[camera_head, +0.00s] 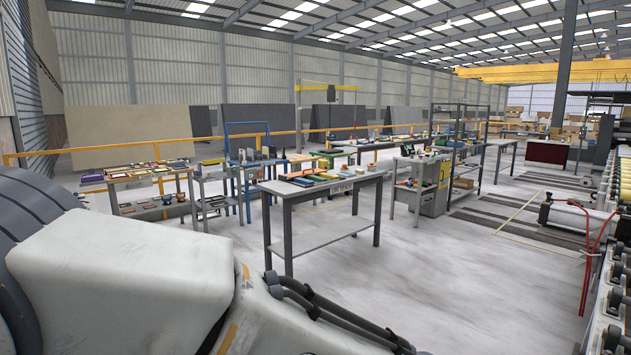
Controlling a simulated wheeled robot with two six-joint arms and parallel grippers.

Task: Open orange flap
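I cannot make out an orange flap for certain in the head view. A small orange item (372,166) stands on the right end of the grey workbench (332,189) in the middle. Several flat coloured pieces, green, blue and reddish, lie on the same bench. Another flat orange piece (299,157) lies on a bench behind it. They are too far and small to tell whether any has a flap. Neither of my grippers is in view. A large white body with dark cables covers the lower left and hides the floor there.
Tool benches (148,177) stand at the left, before a yellow rail (85,150). A grey cabinet (434,192) and shelf rack stand right of the middle bench. A roller line (612,250) with red hoses runs along the right edge. Pale floor (450,290) is clear front right.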

